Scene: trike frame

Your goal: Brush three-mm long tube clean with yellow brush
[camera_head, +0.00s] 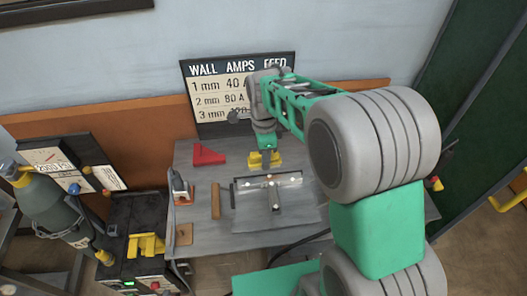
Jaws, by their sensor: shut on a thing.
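My gripper (264,153) points down over the back middle of the bench. It is shut at a small yellow piece (275,162), which I take to be the yellow brush; its bristles cannot be made out. Just in front lies a dark plate (293,182) with pale grey tubes on it. One tube (275,198) runs toward the front edge. I cannot tell which tube is the three-mm long one, or whether its surface is dirty. My gripper is behind these tubes, apart from the front one.
The grey bench (195,236) also holds a red angled block (208,154), a brown bar (215,200) and an orange-based tool (182,190). A chart (215,85) stands behind. A black machine (125,262) with a yellow piece (147,245) and a gas cylinder (45,205) stand left.

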